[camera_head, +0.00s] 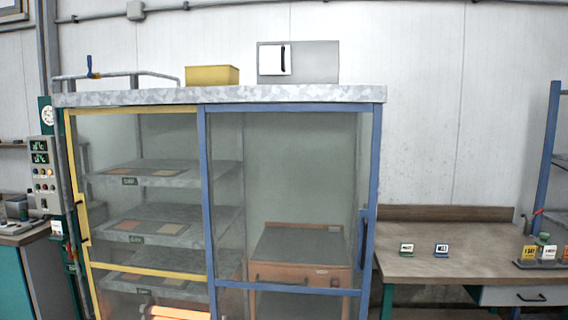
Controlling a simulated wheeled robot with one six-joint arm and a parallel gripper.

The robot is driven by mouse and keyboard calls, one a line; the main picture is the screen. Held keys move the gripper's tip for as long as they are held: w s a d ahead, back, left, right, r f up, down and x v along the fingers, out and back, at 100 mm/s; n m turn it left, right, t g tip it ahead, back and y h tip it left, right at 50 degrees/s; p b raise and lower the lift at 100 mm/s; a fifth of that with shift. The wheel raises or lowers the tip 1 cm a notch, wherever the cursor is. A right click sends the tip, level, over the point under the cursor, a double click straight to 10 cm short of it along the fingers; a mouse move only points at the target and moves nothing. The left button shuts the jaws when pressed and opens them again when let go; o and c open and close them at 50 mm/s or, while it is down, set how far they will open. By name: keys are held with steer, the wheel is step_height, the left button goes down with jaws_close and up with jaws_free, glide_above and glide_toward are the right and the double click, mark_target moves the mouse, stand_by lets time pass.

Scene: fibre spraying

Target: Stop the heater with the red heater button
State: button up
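A grey control panel (43,176) is fixed at the left, beside the cabinet. It has two lit green displays in its upper part and several small buttons or knobs below them. The buttons are too small for me to tell which one is the red heater button. An orange glowing bar (178,313), which looks like the heater, shows low in the left part of the cabinet at the bottom edge of the picture. My gripper is not in view.
A glass cabinet with a yellow-framed left door (150,271) and a blue-framed right door (207,200) fills the middle. Both look closed. A wooden bench (460,262) stands at the right with small signs on it. A dark-topped counter (22,232) is below the panel.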

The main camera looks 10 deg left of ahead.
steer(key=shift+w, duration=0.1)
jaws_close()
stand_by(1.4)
